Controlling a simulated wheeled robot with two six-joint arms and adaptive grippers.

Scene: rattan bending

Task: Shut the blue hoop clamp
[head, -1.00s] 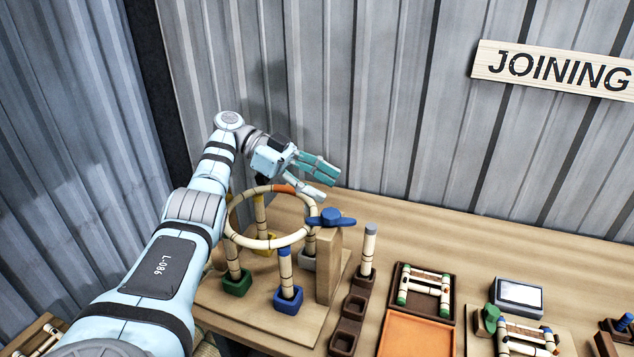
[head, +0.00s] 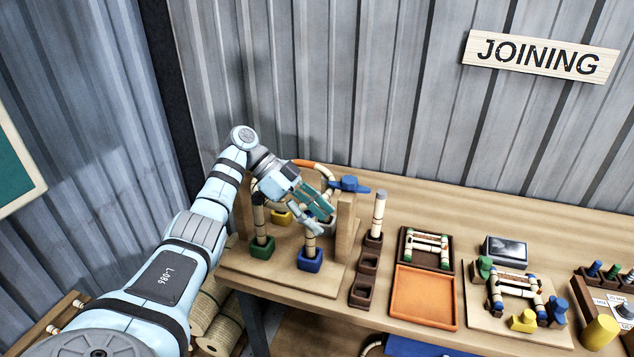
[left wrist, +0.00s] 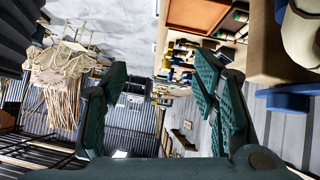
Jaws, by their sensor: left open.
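The blue hoop clamp (head: 349,185) sits at the top of a wooden post (head: 345,220), at the right side of the rattan hoop. A flat blue part (left wrist: 283,102), likely the clamp's lever, shows at the right of the left wrist view. That gripper is open and empty, pointing down to the right, left of the wooden post and above the blue socket (head: 310,261). Whether it touches the hoop or post I cannot tell. My right gripper is not in view.
A green socket (head: 262,247) and a yellow one (head: 281,217) hold posts on the fixture board. Right of it are dark sockets (head: 360,291), an orange tray (head: 425,297) and a board with a rattan frame (head: 480,308). The wall stands behind the table.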

